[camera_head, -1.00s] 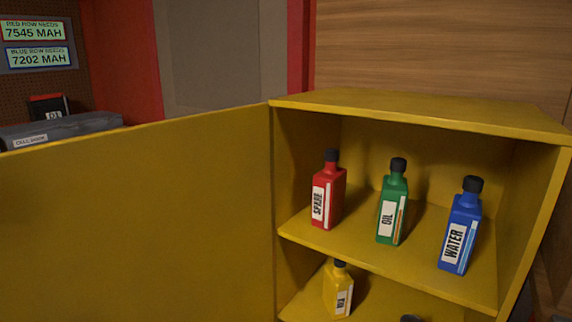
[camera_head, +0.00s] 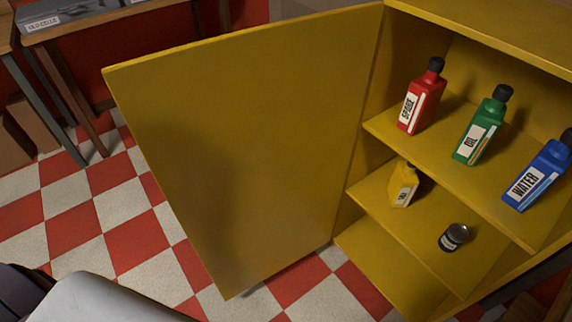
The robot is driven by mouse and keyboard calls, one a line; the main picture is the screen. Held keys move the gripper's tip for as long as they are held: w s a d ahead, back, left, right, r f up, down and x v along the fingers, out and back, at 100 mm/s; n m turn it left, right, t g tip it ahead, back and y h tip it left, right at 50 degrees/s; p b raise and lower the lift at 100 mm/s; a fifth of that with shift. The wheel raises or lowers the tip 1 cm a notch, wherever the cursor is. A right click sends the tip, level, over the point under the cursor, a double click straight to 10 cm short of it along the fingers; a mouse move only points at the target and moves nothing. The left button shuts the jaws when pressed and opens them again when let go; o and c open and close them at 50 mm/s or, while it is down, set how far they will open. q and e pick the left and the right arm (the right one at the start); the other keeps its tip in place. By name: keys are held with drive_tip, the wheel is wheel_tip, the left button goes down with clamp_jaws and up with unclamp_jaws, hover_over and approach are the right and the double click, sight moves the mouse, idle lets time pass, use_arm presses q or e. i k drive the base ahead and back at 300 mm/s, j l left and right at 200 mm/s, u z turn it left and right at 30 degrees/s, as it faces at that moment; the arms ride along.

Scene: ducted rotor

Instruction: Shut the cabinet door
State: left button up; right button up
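The yellow cabinet door (camera_head: 245,150) stands wide open, swung out to the left from its hinge edge beside the shelves. The yellow cabinet (camera_head: 490,25) is open at the right, with its shelves showing. On the upper shelf stand a red SPARE bottle (camera_head: 422,100), a green OIL bottle (camera_head: 481,128) and a blue WATER bottle (camera_head: 537,175). A small yellow bottle (camera_head: 403,186) and a dark can (camera_head: 453,238) stand on the shelf below. Neither of my grippers is in view.
The floor has red and white checks (camera_head: 80,232), bare to the left of the door. A workbench (camera_head: 90,20) with grey cases on it stands at the back left. A pale grey rounded part, likely mine, shows at the bottom left.

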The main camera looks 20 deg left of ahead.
sight(248, 136)
drive_tip(key=k+z, duration=0.3)
drive_tip(key=z, duration=0.15)
drive_tip(key=k+l+z, duration=0.15)
drive_tip(key=z, duration=0.3)
drive_tip(key=j+z, duration=0.2)
drive_tip(key=j, duration=0.25)
drive_tip(key=k+j+z, duration=0.15)
drive_tip(key=j, duration=0.3)
drive_tip(key=j+z, duration=0.2)
drive_tip(key=j, duration=0.25)
drive_tip(key=k+j+z, duration=0.2)
drive_tip(key=j, duration=0.25)
drive_tip(key=k+j, duration=0.1)
drive_tip(key=j, duration=0.4)
drive_tip(key=k+j, duration=0.1)
drive_tip(key=j, duration=0.4)
drive_tip(key=k+j, duration=0.15)
drive_tip(key=j, duration=0.35)
drive_tip(key=k+j, duration=0.1)
drive_tip(key=j, duration=0.4)
